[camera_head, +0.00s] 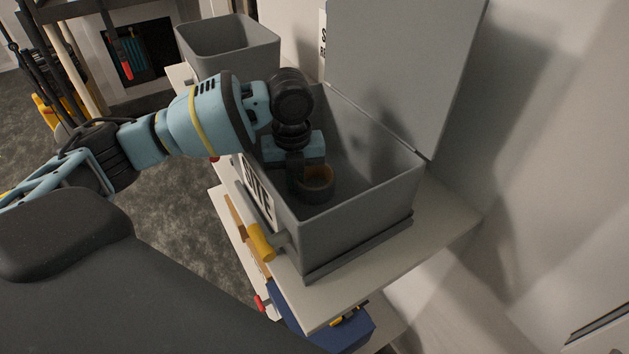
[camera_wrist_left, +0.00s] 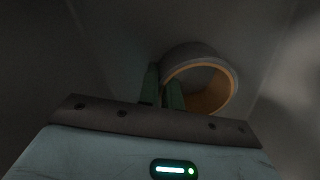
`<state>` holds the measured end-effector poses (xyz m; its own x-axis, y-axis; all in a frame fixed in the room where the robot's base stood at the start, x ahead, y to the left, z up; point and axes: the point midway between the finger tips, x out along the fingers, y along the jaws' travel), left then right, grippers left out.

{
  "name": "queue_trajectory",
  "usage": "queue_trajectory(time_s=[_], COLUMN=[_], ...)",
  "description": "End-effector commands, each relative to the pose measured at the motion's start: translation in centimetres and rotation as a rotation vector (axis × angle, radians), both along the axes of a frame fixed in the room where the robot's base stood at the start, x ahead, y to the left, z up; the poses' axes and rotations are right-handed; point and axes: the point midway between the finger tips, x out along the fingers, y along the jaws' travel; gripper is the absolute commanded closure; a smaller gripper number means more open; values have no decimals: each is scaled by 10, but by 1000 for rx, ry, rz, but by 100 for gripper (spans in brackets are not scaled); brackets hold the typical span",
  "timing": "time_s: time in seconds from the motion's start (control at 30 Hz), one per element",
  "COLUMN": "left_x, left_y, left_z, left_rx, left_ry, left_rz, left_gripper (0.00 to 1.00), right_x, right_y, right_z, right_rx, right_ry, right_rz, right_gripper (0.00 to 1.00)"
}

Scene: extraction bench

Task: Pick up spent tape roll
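The spent tape roll (camera_head: 317,183) is a dark grey ring with an orange-brown inner face, down inside the grey bin (camera_head: 345,212). It also shows in the left wrist view (camera_wrist_left: 229,72). My left gripper (camera_head: 298,188) reaches down into the bin at the roll's left side. In the left wrist view its two green fingers (camera_wrist_left: 163,88) are close together, one outside the roll's wall and one inside its hole. They look shut on that wall, though the exact contact is dark. My right gripper is in neither view.
The bin stands on a pale bench (camera_head: 448,232) with its grey lid (camera_head: 405,70) raised behind it. A second open grey bin (camera_head: 232,48) stands farther back. A yellow-handled tool (camera_head: 260,242) is at the bin's front left side. The bin walls surround my left gripper.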

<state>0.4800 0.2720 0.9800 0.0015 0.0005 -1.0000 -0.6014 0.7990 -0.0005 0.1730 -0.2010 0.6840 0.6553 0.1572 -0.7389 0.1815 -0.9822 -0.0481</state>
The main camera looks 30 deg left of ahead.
Motion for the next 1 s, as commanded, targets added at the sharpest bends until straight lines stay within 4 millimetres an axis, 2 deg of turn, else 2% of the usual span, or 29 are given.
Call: queue_trajectory(time_s=[0.33, 0.47, 0.8, 1.0], left_x=[0, 1, 1, 1], left_y=[0, 0, -1, -1], left_z=[1, 9, 69, 94], left_rx=[-1, 0, -1, -2], left_ry=[-1, -3, -5, -1], left_rz=[0, 0, -1, 0], left_gripper=[100, 100, 100, 100], right_x=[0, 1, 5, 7], right_y=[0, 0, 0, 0], right_z=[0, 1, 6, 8], right_rx=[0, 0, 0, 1], right_ry=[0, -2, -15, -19], right_rz=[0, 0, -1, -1], right_gripper=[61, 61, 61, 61])
